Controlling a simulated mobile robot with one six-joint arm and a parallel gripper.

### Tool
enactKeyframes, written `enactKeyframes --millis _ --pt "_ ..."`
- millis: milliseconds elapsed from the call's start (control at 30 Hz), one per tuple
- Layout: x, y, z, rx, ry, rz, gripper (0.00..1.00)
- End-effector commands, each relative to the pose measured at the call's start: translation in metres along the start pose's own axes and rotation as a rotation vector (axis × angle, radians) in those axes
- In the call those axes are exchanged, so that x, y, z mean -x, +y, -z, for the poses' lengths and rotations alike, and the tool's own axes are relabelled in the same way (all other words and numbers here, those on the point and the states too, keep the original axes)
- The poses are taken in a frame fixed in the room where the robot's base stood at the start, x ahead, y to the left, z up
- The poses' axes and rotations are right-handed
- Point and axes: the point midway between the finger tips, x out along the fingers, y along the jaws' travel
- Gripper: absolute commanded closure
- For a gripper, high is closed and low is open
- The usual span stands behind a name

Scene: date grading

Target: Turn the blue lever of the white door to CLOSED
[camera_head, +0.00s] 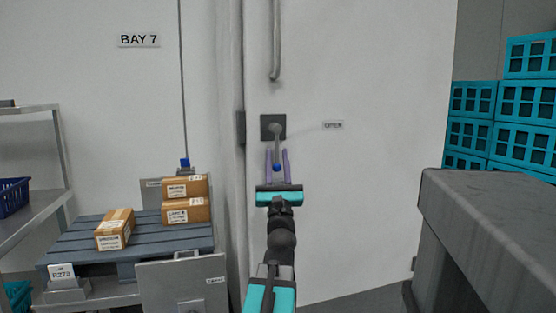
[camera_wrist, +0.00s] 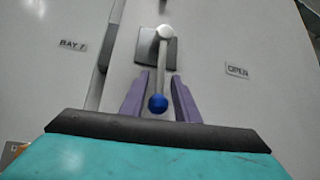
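The white door (camera_head: 365,190) carries a grey lever (camera_head: 276,147) on a dark square plate (camera_head: 265,123). The lever hangs straight down and ends in a blue ball (camera_head: 277,168). A label reading OPEN (camera_head: 333,125) is on the door to its right. My gripper (camera_head: 277,152) points at the lever, one purple finger on each side of it. In the wrist view the blue ball (camera_wrist: 158,103) sits between the open fingers (camera_wrist: 160,95), with a gap visible on both sides.
A vertical door handle (camera_head: 275,40) is above the lever. A pallet (camera_head: 75,245) with several cardboard boxes stands at the left, beside a metal shelf (camera_head: 30,108). A grey block-like surface (camera_head: 490,195) and stacked teal crates (camera_head: 470,135) stand at the right.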

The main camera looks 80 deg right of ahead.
Motion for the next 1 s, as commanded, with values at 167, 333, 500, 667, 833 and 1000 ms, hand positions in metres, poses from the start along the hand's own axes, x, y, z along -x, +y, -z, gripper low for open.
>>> enactKeyframes --millis 167,333,500,667,833,1000 --pt "-0.001 0.000 -0.002 0.002 -0.004 0.000 0.72" --pt "0.000 0.000 -0.003 0.002 -0.006 -0.001 0.72" --pt "0.008 0.000 -0.003 0.003 -0.006 -0.001 0.72" --pt "0.023 0.000 -0.003 0.003 -0.006 -0.001 0.72" --pt "0.030 -0.001 0.000 0.002 -0.007 -0.002 0.72" --pt "0.035 -0.001 -0.001 0.003 -0.007 -0.003 0.72"
